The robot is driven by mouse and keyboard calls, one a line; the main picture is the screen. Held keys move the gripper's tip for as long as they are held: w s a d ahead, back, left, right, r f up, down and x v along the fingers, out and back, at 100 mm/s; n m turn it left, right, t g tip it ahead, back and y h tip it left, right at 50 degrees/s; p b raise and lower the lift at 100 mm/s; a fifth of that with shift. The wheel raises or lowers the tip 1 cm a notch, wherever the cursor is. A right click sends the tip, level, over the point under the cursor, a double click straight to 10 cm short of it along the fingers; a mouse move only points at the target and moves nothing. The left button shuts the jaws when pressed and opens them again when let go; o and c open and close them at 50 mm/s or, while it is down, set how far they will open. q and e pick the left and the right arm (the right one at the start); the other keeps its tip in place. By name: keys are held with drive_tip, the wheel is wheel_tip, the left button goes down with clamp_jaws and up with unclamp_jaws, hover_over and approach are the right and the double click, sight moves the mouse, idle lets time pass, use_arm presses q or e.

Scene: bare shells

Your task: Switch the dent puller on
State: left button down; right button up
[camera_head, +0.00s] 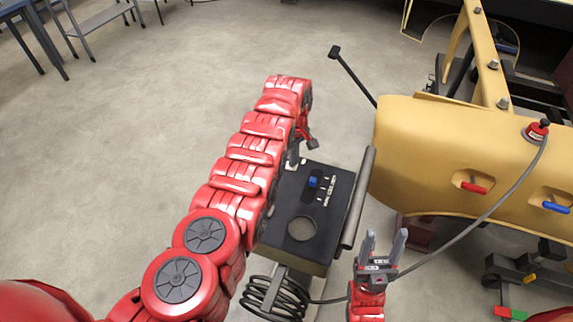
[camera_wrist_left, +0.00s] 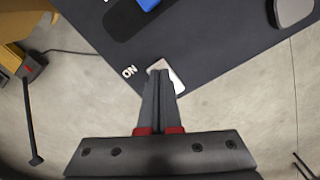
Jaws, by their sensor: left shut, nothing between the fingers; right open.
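The dent puller (camera_head: 335,225) is a dark box with a blue control (camera_head: 314,182) on its top panel, beside white markings. The wrist view shows its dark panel (camera_wrist_left: 215,45), the blue control (camera_wrist_left: 148,4) at the top edge, and a small pale metal switch part (camera_wrist_left: 171,72) beside the word "ON". My left gripper (camera_wrist_left: 161,75) is shut and empty. Its fingertips overlap the pale part; whether they touch it I cannot tell. In the head view the left gripper (camera_head: 295,155) is partly hidden by my red arm. My right gripper (camera_head: 385,238) is open and empty, at the box's near right.
A yellow car panel (camera_head: 420,160) with a red handle (camera_head: 472,187) and a blue handle (camera_head: 556,207) stands at the right. A grey cable (camera_head: 480,222) runs across it from a red fitting (camera_head: 537,131). A coiled black cable (camera_head: 275,299) hangs below the box.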

use_arm(q)
drive_tip(key=shift+f, duration=0.3)
drive_tip(key=shift+r, duration=0.1)
wheel_tip(320, 180, up, 4)
drive_tip(key=p, duration=0.3)
drive_tip(key=shift+r+p, duration=0.25)
drive_tip(key=shift+p, duration=0.1)
drive_tip(key=shift+r+p, duration=0.7)
drive_tip(key=shift+r, duration=0.55)
